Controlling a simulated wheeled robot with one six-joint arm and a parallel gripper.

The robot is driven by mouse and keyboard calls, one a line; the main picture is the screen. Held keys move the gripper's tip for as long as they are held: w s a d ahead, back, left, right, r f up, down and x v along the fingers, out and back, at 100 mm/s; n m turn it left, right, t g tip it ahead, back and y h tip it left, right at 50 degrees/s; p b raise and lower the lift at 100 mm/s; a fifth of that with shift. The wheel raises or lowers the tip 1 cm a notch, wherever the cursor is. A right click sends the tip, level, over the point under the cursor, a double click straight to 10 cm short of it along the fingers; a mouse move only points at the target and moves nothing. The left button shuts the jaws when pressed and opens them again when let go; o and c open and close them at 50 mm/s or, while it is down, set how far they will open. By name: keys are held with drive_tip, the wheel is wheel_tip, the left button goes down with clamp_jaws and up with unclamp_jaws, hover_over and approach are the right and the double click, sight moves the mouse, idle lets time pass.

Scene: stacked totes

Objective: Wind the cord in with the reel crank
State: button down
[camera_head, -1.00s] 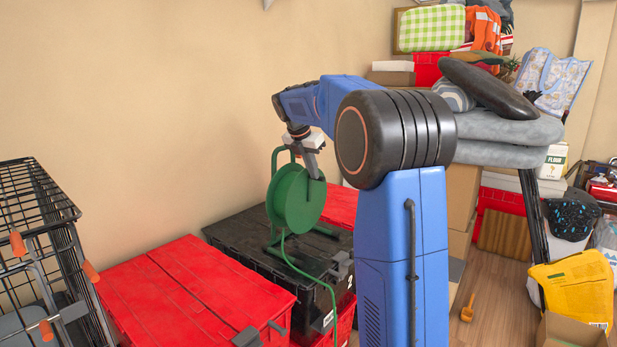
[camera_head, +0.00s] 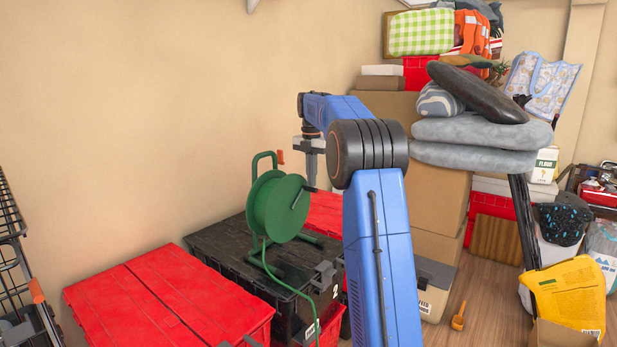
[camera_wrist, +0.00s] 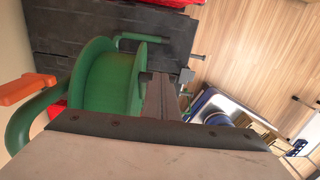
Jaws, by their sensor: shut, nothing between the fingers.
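The green cord reel (camera_head: 277,208) stands upright in its green tube frame on the black tote (camera_head: 232,247). A green cord (camera_head: 287,285) hangs from it down the tote's front. A dark crank (camera_head: 300,194) shows at the right of the reel's face. My gripper (camera_head: 311,181) points down just right of the reel, fingers shut and empty, close to the crank; I cannot tell whether they touch. In the wrist view the shut fingers (camera_wrist: 160,90) are beside the reel's drum (camera_wrist: 105,82). An orange grip (camera_wrist: 25,88) sits on the frame at the left.
Red totes (camera_head: 165,300) stand at the front left, and a wire cage (camera_head: 15,260) at the left edge. Cardboard boxes (camera_head: 437,205) and stacked grey cushions (camera_head: 480,135) rise behind my arm. The wall is close behind the reel. Some wooden floor (camera_head: 475,285) is clear at the right.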

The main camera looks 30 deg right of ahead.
drive_tip(key=shift+w+d+f, duration=0.25)
drive_tip(key=shift+d+f, duration=0.4)
drive_tip(key=shift+d, duration=0.05)
